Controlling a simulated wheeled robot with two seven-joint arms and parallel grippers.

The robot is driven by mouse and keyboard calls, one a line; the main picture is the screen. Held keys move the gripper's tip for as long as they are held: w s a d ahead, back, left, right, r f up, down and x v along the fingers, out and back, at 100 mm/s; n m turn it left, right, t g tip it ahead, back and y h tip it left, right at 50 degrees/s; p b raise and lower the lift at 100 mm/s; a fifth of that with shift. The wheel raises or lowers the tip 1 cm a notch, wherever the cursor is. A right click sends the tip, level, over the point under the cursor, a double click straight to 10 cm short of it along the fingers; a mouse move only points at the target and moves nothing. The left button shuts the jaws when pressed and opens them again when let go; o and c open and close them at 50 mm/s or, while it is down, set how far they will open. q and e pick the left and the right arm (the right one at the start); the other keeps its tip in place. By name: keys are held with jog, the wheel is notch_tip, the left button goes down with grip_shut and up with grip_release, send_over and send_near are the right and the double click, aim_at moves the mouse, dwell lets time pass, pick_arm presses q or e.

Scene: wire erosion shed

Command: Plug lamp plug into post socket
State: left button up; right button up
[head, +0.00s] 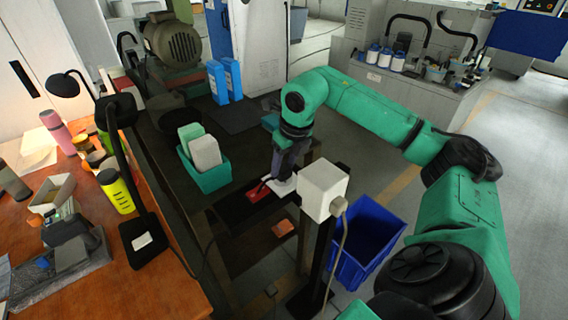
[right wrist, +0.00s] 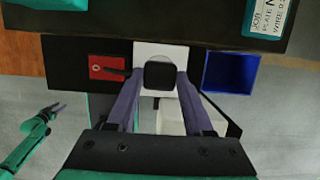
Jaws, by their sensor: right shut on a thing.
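My right gripper (head: 285,172) points down over a dark shelf, behind and left of a white box (head: 323,190) on a dark post. In the right wrist view its fingers (right wrist: 160,80) are shut on a dark rounded block (right wrist: 160,74). I cannot make out prongs or a cord, so I cannot tell whether it is the lamp plug. A white plate (right wrist: 160,52) lies behind the block. A beige round fitting with a cable (head: 339,206) sits on the box's right side. The black desk lamp (head: 120,150) stands left. My left gripper (right wrist: 50,112) shows small in the wrist view.
A red piece with a black bar (right wrist: 108,67) lies left of the white plate. A blue bin (head: 366,240) stands right of the post. A green tray (head: 207,176) with two pale blocks is left of my gripper. The wooden desk (head: 170,275) is cluttered.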

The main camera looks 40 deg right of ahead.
jog(key=shift+f+b, duration=0.45)
jog(key=shift+f, duration=0.15)
jog(key=o, duration=1.4)
jog(key=shift+c, duration=0.2)
jog(key=p+v, duration=0.1)
jog(key=v, duration=1.3)
jog(key=shift+r, duration=0.35)
jog(key=shift+f, duration=0.1)
